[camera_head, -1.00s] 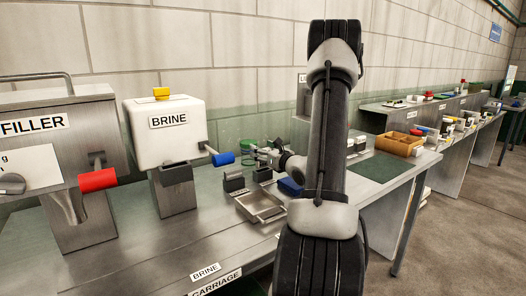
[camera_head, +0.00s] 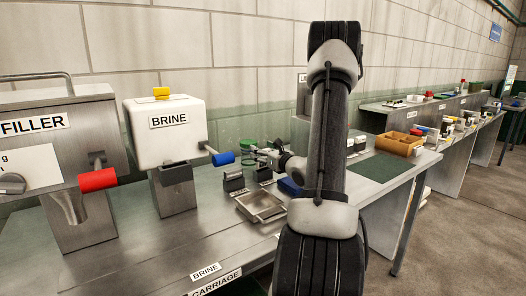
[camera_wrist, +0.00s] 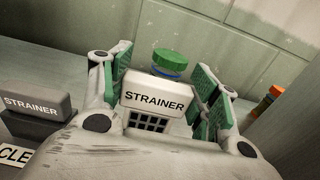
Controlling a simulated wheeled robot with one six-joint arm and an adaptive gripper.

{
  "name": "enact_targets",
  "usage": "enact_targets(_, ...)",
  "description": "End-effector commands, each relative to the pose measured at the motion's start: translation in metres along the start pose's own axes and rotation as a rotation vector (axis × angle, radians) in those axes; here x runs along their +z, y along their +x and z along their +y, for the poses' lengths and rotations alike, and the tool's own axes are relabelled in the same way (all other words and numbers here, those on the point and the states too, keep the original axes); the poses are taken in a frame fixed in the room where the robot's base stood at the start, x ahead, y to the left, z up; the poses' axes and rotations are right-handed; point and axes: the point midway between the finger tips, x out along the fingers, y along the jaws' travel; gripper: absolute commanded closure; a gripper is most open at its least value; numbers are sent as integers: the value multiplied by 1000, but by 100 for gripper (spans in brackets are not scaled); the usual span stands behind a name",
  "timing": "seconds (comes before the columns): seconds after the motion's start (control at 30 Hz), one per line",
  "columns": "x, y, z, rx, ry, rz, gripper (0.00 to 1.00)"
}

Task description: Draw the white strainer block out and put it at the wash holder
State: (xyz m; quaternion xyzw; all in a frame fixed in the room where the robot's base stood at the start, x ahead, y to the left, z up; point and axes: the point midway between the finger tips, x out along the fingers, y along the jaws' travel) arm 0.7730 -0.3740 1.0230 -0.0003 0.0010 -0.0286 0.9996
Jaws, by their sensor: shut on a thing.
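The white strainer block (camera_wrist: 155,98), labelled STRAINER, sits between the green-padded fingers of my gripper (camera_wrist: 155,92) in the wrist view. My gripper is shut on it. A dark grid shows below its label. A grey block (camera_wrist: 36,101), also labelled STRAINER, rests on a dark holder at the left. In the head view my gripper (camera_head: 266,153) is above the steel bench, behind the small dark holders (camera_head: 234,182). The block is too small there to make out. I cannot tell which holder is the wash holder; a cut-off label (camera_wrist: 14,154) reads "CLE".
A green-lidded jar (camera_wrist: 172,63) stands behind the white block. A shallow metal tray (camera_head: 243,209) lies in front of the holders, with a blue block (camera_head: 290,187) to its right. The BRINE machine (camera_head: 165,135) stands left.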

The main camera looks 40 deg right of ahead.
Motion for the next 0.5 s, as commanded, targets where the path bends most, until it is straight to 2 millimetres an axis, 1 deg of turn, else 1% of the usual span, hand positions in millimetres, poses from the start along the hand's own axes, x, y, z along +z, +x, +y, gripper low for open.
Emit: enact_targets(0.5,-13,0,0,0,1,0,67)
